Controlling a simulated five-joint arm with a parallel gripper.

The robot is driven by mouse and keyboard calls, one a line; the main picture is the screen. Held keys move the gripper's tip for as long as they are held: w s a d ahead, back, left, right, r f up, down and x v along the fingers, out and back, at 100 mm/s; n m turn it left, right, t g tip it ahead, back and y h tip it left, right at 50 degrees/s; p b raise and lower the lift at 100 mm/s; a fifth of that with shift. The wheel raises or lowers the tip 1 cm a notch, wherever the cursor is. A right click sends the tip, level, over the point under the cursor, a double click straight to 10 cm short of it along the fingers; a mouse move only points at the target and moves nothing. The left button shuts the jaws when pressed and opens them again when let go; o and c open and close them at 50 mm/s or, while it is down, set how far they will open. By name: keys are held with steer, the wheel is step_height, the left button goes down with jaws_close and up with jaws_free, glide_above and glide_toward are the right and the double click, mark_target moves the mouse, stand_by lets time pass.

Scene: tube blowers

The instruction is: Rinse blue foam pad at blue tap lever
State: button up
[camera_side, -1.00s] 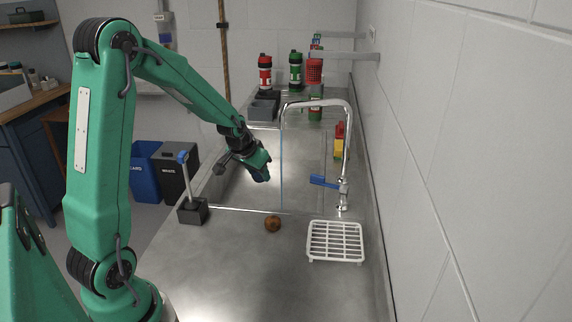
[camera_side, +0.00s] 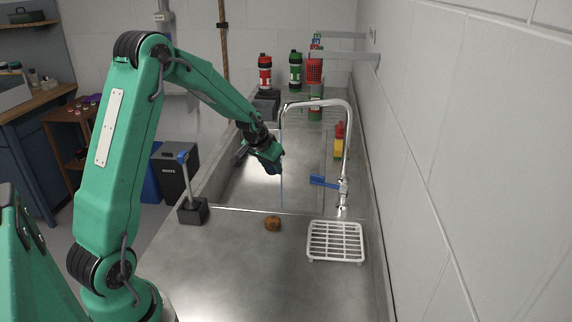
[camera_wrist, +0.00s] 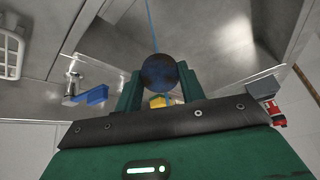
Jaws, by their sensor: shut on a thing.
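My gripper (camera_side: 268,158) is over the sink basin, shut on a dark blue round foam pad. The pad shows between the two fingers in the wrist view (camera_wrist: 158,72); in the side view it is a small dark blue patch, mostly hidden. The chrome tap (camera_side: 346,130) arches over the basin, and a thin blue water stream (camera_side: 282,190) falls from its spout. In the side view the stream lines up with the gripper tip; whether it strikes the pad I cannot tell. The blue tap lever (camera_side: 323,182) sticks out left from the tap's base, and shows in the wrist view (camera_wrist: 97,95).
A white rack (camera_side: 335,242) and a brown round object (camera_side: 272,223) are on the near counter. A blue-topped post on a dark block (camera_side: 193,212) stands at the left edge. Red (camera_side: 265,72) and green (camera_side: 296,70) bottles stand at the back.

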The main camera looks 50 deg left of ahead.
steer(key=shift+w+a+f, duration=0.15)
steer(key=shift+w+a, duration=0.15)
steer(key=shift+w, duration=0.45)
steer(key=shift+w+a+f, duration=0.15)
steer(key=shift+w+a, duration=0.15)
steer(key=shift+w, duration=0.4)
steer(key=shift+w+d, duration=0.1)
steer(key=shift+d, duration=0.15)
steer(key=shift+w+d, duration=0.1)
steer(key=shift+d, duration=0.15)
steer(key=shift+a, duration=0.2)
steer(key=shift+s+a, duration=0.2)
steer(key=shift+a, duration=0.1)
stand_by(0.4)
steer(key=shift+s, duration=0.1)
